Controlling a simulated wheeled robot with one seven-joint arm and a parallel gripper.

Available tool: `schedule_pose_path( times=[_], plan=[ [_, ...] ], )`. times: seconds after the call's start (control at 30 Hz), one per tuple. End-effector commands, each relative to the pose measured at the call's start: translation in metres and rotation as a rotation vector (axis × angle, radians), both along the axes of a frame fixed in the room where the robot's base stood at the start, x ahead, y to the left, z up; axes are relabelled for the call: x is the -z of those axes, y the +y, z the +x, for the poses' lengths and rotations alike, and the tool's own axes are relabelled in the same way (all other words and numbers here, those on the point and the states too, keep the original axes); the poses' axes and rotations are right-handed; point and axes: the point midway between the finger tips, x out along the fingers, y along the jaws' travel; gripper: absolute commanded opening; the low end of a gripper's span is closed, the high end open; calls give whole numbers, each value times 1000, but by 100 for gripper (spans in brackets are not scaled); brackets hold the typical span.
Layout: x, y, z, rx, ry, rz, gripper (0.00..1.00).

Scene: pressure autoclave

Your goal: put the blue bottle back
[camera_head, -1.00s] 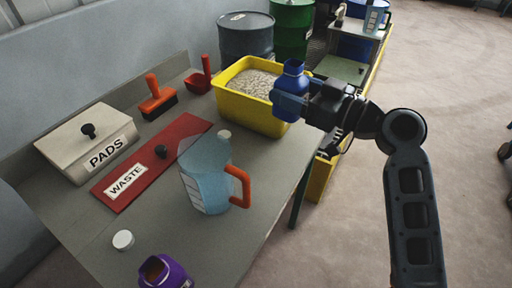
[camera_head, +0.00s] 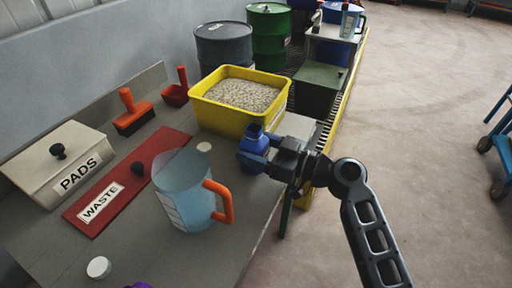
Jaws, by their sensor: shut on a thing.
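The blue bottle (camera_head: 254,150) is upright with its mouth open at the top. My gripper (camera_head: 268,160) is shut around its body from the right. The bottle is over or on the right part of the grey bench (camera_head: 150,240), just in front of the yellow tub. I cannot tell whether its base touches the bench, as its lower part is partly hidden by the gripper. A second white cap (camera_head: 99,267) lies at the front left.
A clear jug with an orange handle (camera_head: 220,202) stands close to the left of the bottle. The yellow tub (camera_head: 222,115) of granules is behind. A red WASTE lid (camera_head: 150,165) and PADS box (camera_head: 35,172) are left. A purple container (camera_head: 140,286) shows at the bottom edge.

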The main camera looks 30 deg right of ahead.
Motion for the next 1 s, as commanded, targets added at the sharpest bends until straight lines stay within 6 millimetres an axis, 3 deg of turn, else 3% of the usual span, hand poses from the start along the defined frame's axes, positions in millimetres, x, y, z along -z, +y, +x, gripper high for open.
schedule_pose_path(
  times=[0.47, 0.5, 0.6, 1.0],
  plan=[
    [6, 0, 0, 0, -1, 0, 26],
    [5, 0, 0, 0, -1, -1, 72],
    [5, 0, 0, 0, -1, -1, 79],
    [4, -5, -6, 2, 0, 0, 79]
  ],
)
